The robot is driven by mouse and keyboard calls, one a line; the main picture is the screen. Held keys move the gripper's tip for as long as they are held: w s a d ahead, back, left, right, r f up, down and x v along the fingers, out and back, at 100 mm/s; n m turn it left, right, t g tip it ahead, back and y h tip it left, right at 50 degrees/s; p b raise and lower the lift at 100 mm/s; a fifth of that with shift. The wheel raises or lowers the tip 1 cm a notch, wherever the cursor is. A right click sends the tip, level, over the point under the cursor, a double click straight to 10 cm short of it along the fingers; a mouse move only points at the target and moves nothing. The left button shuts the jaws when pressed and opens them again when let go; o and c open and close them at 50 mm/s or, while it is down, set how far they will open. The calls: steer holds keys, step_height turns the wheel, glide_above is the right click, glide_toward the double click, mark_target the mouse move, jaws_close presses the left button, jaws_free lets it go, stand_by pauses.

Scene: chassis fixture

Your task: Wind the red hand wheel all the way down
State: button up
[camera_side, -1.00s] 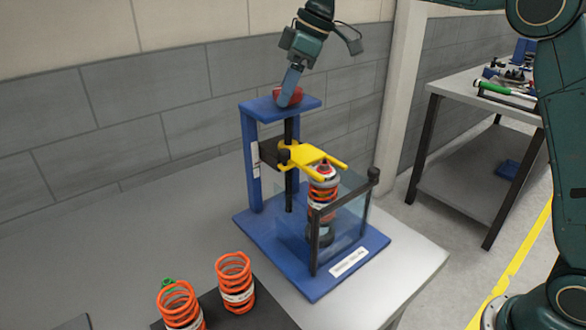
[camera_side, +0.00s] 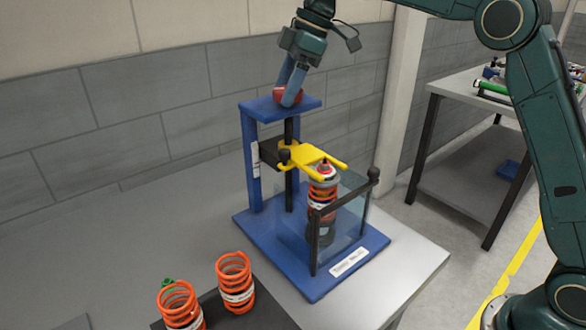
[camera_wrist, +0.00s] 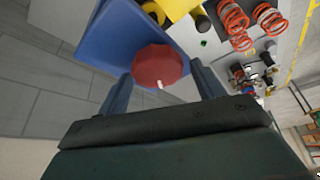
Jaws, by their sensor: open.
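The red hand wheel (camera_side: 279,95) sits on top of the blue press frame (camera_side: 248,160), above a dark vertical screw (camera_side: 289,185). My gripper (camera_side: 292,98) points down at the wheel with its fingers apart. In the wrist view the wheel (camera_wrist: 157,66) lies between and just ahead of my two open fingers (camera_wrist: 162,85); I cannot tell whether they touch it. A yellow fork (camera_side: 312,158) on the screw reaches to the top of an orange spring on a damper (camera_side: 323,195). The fork is close to the spring's top; contact is unclear.
A clear guard with a dark bar (camera_side: 345,196) stands in front of the spring. Two loose orange springs (camera_side: 235,283) stand on a dark mat at the front left. The grey wall (camera_side: 120,130) is close behind the press.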

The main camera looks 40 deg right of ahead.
steer(key=shift+n, duration=0.5)
steer(key=c, duration=0.9)
steer(key=shift+a+r+m, duration=0.15)
steer(key=shift+a+m, duration=0.05)
steer(key=shift+m, duration=0.3)
